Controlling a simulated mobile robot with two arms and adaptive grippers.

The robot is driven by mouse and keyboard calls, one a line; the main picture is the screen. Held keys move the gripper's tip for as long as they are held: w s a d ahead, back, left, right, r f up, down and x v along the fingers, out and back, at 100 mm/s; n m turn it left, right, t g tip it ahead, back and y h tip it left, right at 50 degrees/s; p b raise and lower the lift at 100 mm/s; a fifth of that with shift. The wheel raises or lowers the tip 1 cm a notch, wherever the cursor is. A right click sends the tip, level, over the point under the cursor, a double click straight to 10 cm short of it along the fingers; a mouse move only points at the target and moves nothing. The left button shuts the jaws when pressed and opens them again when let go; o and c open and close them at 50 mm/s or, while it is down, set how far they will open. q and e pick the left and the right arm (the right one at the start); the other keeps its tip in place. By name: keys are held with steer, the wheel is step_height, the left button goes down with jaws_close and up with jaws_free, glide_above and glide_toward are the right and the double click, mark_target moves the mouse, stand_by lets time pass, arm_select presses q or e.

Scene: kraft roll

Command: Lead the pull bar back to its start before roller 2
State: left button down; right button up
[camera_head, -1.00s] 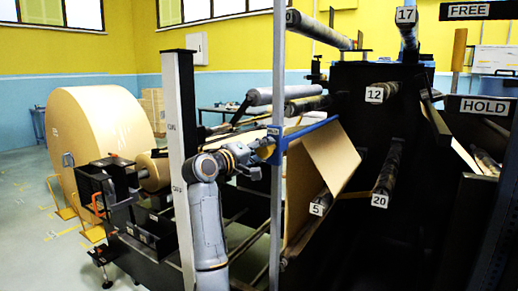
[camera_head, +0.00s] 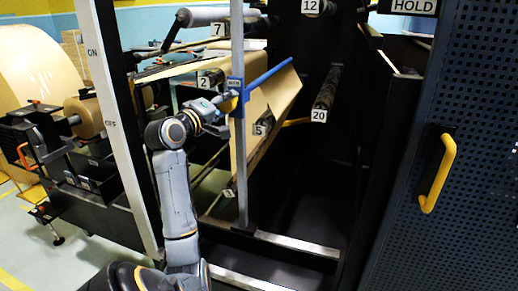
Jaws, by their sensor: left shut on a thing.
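The blue pull bar (camera_head: 270,73) runs from the grey upright post up to the right, with brown kraft paper (camera_head: 270,100) hanging below it. My left gripper (camera_head: 229,102) is at the bar's near end, beside the post, and is shut on the bar; its fingertips are small and partly hidden. Roller 2, marked by a white "2" label (camera_head: 210,78), is just left of and behind the post, close to the gripper. My right gripper is out of view.
The grey post (camera_head: 240,180) stands right beside my left gripper. Roller 5's label (camera_head: 262,128) and roller 20 (camera_head: 326,92) are to the right. A dark perforated panel with a yellow handle (camera_head: 438,174) fills the right side. A large paper roll (camera_head: 35,60) stands at the left.

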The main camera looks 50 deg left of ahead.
arm_select(q)
steer(key=w+d+f+b, duration=0.3)
steer(key=w+d+f, duration=0.2)
steer(key=d+f, duration=0.3)
step_height(320, 180, down, 3)
steer(key=shift+d+r, duration=0.1)
steer(key=shift+d, duration=0.05)
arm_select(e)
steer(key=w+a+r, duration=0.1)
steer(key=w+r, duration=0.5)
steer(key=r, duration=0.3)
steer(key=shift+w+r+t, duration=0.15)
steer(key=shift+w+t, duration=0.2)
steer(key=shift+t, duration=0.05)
arm_select(q)
step_height(320, 180, down, 7)
steer(key=a+b, duration=0.1)
steer(key=b, duration=0.3)
steer(key=shift+s, duration=0.25)
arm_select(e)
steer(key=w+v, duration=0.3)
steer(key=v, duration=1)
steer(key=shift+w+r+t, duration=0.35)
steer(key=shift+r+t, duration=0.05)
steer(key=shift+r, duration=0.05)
